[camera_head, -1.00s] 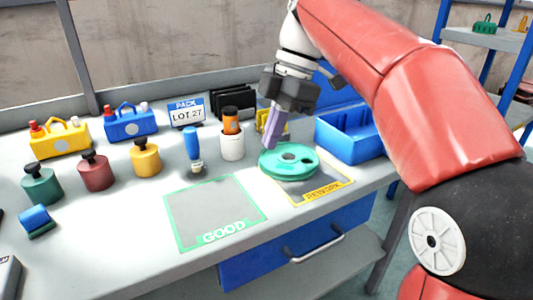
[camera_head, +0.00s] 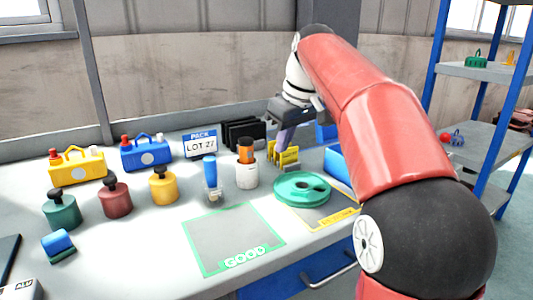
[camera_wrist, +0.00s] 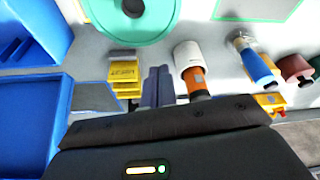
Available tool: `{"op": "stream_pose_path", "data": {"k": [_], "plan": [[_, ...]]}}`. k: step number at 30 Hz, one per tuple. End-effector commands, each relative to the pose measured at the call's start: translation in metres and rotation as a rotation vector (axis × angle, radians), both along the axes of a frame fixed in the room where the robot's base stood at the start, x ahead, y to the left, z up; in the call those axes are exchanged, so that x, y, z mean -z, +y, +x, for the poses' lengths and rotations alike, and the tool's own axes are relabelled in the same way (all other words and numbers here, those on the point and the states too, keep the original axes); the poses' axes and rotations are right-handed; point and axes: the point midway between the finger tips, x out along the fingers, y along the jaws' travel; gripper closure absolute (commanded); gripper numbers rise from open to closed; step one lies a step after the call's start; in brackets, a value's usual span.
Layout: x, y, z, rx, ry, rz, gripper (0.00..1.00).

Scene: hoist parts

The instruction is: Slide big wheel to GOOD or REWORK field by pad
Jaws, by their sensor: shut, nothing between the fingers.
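The big wheel (camera_head: 302,188) is a green disc with a hub, lying flat on the bench. It overlaps the back part of the yellow-edged REWORK field (camera_head: 335,218), whose lettering is partly hidden by my arm. The green-edged GOOD field (camera_head: 235,240) is bare, to the left and front of the wheel. My gripper (camera_head: 283,145) is shut and empty, behind the wheel and apart from it. In the wrist view its fingers (camera_wrist: 157,88) point toward the bench, with the wheel (camera_wrist: 112,36) above them in the picture.
A white cup (camera_head: 247,176) with an orange-topped item and a blue-handled tool (camera_head: 211,178) stand left of the wheel. Yellow parts (camera_head: 287,157) are near my gripper. A blue bin (camera_head: 342,168) stands right, partly behind my arm. Several knobbed weights stand farther left.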

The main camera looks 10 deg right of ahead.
Motion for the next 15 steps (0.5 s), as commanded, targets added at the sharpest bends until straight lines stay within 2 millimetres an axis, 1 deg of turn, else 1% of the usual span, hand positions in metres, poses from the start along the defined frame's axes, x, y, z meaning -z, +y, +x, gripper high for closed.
{"op": "stream_pose_path", "data": {"k": [1, 3, 9, 12, 15], "plan": [[0.011, 0.002, 0.002, -0.003, 0.004, 0.0, 1.0], [0.023, 0.005, 0.006, -0.004, 0.004, 0.001, 1.0], [0.057, 0.011, 0.016, -0.006, 0.004, 0.0, 1.0], [0.069, 0.014, 0.02, -0.006, 0.004, 0.0, 1.0], [0.077, 0.015, 0.022, -0.007, 0.003, 0.0, 1.0]]}}
